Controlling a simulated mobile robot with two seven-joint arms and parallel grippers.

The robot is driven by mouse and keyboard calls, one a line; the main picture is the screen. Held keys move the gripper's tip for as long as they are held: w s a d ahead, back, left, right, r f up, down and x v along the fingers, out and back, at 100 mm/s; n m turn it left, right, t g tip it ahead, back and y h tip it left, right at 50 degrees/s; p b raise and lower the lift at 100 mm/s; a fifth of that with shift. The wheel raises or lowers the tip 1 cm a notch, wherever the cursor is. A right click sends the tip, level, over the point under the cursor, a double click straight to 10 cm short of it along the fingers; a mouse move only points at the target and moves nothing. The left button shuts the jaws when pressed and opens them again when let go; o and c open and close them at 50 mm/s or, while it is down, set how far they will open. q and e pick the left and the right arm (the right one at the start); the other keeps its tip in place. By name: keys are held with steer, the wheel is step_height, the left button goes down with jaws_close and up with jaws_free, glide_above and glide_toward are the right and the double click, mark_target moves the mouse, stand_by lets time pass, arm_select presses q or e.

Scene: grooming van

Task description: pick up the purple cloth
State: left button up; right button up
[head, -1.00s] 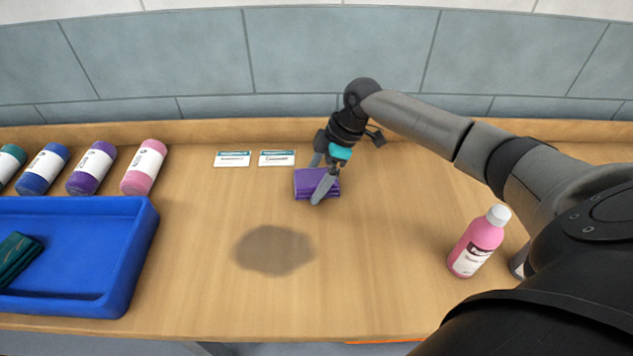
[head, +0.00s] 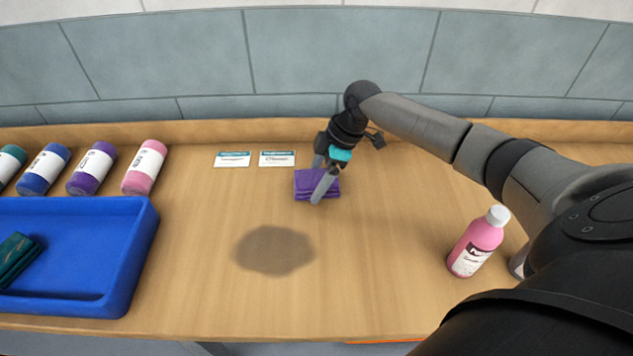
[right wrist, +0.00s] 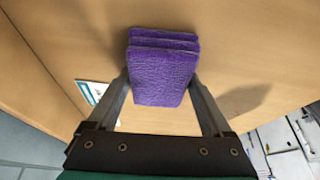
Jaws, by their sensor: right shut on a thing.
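The folded purple cloth (head: 303,184) lies on the wooden counter, in front of two small cards. In the right wrist view the purple cloth (right wrist: 162,75) sits between my two fingers, which touch its sides. My right gripper (head: 318,186) reaches down onto the cloth from above and is shut on it. It also shows in the right wrist view (right wrist: 162,92). The cloth appears to be still at counter level. My left gripper is not in these views.
A blue tray (head: 137,262) with a dark green cloth (head: 14,262) stands at the left. Several bottles lie behind it, including a pink one (head: 145,167). A pink bottle (head: 476,243) stands upright at the right. A dark wet-looking patch (head: 274,250) marks the otherwise clear middle counter.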

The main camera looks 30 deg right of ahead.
mark_target(316, 178)
steer(key=shift+r, duration=0.15)
steer(key=shift+r, duration=0.3)
step_height(316, 178, up, 20)
steer(key=p, duration=0.3)
steer(key=shift+f, duration=0.2)
